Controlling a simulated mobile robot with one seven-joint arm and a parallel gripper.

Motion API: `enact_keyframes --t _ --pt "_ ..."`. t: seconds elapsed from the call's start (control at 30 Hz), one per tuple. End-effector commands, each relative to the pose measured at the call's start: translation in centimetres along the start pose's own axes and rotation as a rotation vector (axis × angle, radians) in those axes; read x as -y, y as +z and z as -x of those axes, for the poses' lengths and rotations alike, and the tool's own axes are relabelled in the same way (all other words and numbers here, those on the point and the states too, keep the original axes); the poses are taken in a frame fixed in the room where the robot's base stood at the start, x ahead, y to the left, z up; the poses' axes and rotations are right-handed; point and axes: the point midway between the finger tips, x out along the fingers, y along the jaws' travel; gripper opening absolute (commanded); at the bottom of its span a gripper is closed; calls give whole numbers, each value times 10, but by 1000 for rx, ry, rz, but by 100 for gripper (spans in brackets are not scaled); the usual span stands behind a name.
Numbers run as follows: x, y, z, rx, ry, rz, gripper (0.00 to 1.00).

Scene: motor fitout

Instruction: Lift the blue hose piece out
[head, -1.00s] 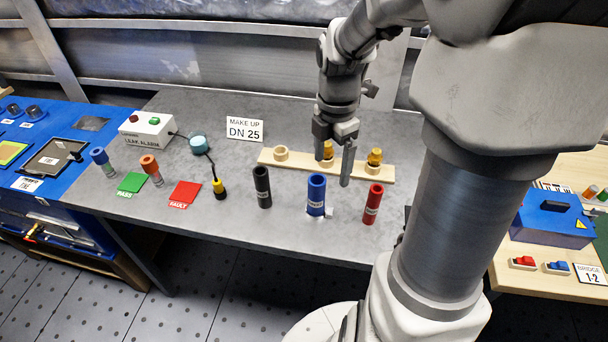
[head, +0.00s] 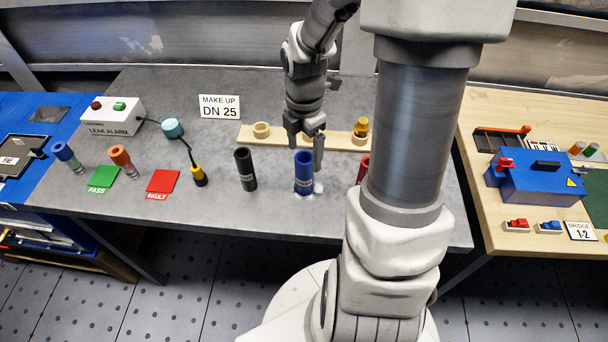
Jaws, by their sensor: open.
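The blue hose piece (head: 303,174) stands upright near the front of the grey bench, with a label on its side and a small white patch by its foot. My gripper (head: 306,155) is open, with its fingers pointing down at the top of the blue hose piece. One finger is by its upper left and the other by its upper right. I cannot tell whether the fingers straddle the hose or hang behind it. No contact is clear.
A black hose (head: 245,169) stands to the left. A red hose (head: 362,168) is mostly hidden behind my arm. A wooden rack (head: 343,139) with a brass fitting (head: 361,127) lies behind. A yellow-black probe (head: 199,176) and a red FAULT pad (head: 162,182) are further left.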

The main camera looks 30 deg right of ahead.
Motion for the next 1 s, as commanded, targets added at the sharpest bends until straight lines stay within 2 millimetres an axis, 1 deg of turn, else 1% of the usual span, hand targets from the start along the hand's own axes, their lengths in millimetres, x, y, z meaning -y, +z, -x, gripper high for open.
enact_keyframes --t 0.03,0.1,0.37,0.6,0.7,0.97,1.0 --pt "1 -1 -12 -3 -4 2 90" --pt "0 -1 -21 -2 -2 1 90" --pt "-1 1 -38 -1 -2 1 90" --pt "-6 5 -71 -2 -3 1 90" --pt "-6 5 -80 -1 -2 2 90" --pt "-6 6 -82 0 1 1 90" --pt "-6 6 -82 0 1 1 87"
